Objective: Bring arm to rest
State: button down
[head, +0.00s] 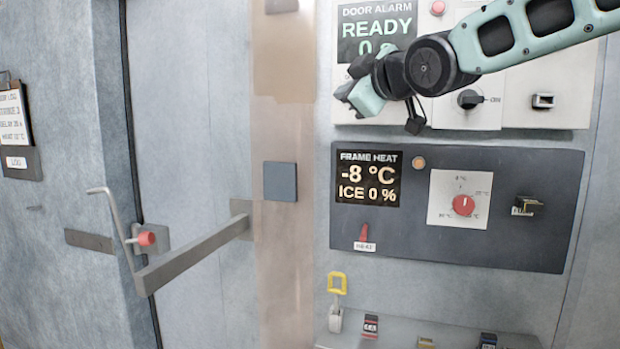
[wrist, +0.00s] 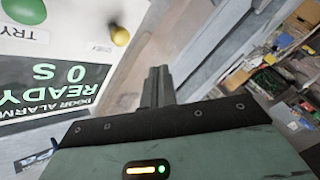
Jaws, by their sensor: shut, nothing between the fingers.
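My gripper (head: 352,92) is at the upper middle of the head view, in front of the left edge of the door alarm panel (head: 570,108). My arm reaches in from the upper right. In the wrist view the fingers of my gripper (wrist: 158,74) are together, with nothing between them. The alarm display (head: 376,30) reads "READY 0 S", partly covered by my gripper; it also shows upside down in the wrist view (wrist: 45,90).
Below is the frame heat panel (head: 480,250) with a red dial (head: 463,205). A door bar (head: 195,255) and bent lever (head: 112,215) stick out at the left.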

jog(key=s+a+f+m+g+h, duration=0.15)
jog(key=s+f+g, duration=0.25)
jog(key=s+f, duration=0.55)
jog(key=s+a+f+m+g+h, duration=0.15)
jog(key=s+f+g, duration=0.25)
jog(key=f, duration=1)
jog(key=s+d+f+m+g+h, duration=0.1)
jog(key=s+d+f+g, duration=0.1)
jog(key=s+f, duration=0.6)
jog(key=s+d+f+m+g+h, duration=0.2)
jog(key=s+f+g, duration=0.3)
jog(key=s, duration=0.9)
notch_tip(320, 180, down, 4)
jog(key=shift+s+d+r+m+g+b, duration=0.2)
jog(key=shift+s+d+m+g+b, duration=0.15)
jog(key=shift+d, duration=0.5)
